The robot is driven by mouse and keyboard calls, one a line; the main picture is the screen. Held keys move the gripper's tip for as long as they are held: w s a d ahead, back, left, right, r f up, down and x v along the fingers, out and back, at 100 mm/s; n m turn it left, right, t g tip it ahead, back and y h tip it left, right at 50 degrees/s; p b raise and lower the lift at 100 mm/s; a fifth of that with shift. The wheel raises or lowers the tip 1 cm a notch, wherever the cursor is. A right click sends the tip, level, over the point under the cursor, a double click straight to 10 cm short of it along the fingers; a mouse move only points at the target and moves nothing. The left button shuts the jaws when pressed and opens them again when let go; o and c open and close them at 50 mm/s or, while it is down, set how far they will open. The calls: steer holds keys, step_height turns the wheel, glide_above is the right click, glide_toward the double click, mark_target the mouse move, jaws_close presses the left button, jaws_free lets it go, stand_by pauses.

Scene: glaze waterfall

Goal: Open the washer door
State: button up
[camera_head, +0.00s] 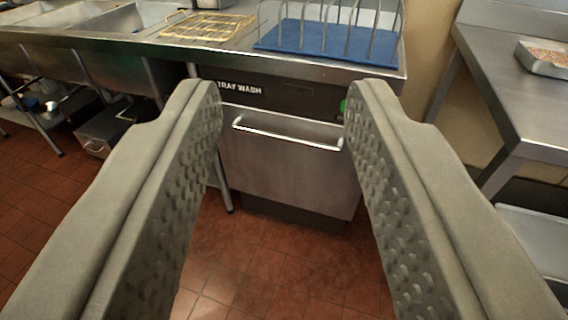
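The washer (283,92) stands ahead under a steel counter, with "TRAY WASH" lettered on its dark top panel. Its steel door (285,175) looks closed and upright. A silver bar handle (288,136) runs across the upper part of the door. My gripper (284,100) is open and empty. Its two grey, dimpled fingers frame the washer door from left and right, and the handle shows in the gap between them, apart from the fingers. A green spot on the panel is partly hidden by the right finger.
A blue rack (315,42) with metal dividers and a yellow wire rack (208,27) lie on the counter (175,42) above the washer. Sinks are at the left. A steel table (520,85) with a tray (545,57) is at the right. The red tile floor (275,265) before the washer is clear.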

mark_target(287, 140)
steer(key=w+d+f+n, duration=0.1)
steer(key=w+f+n, duration=0.4)
steer(key=w+f, duration=0.5)
steer(key=w+d+f+n, duration=0.1)
steer(key=w+f+n, duration=0.4)
steer(key=w, duration=1)
steer(key=w+f+n+g+y, duration=0.1)
steer(key=w+f+n, duration=0.4)
steer(key=f, duration=0.9)
steer(key=w+f+n, duration=0.3)
steer(key=w+f, duration=0.4)
steer(key=f, duration=0.6)
steer(key=shift+g, duration=0.3)
steer(key=w+f, duration=0.1)
steer(key=w, duration=0.4)
steer(key=w+f, duration=0.1)
steer(key=w, duration=0.5)
steer(key=w+a+f, duration=0.1)
steer(key=w, duration=0.4)
steer(key=shift+w+f, duration=0.25)
steer(key=shift+w, duration=0.05)
steer(key=shift+c, duration=0.2)
jaws_close()
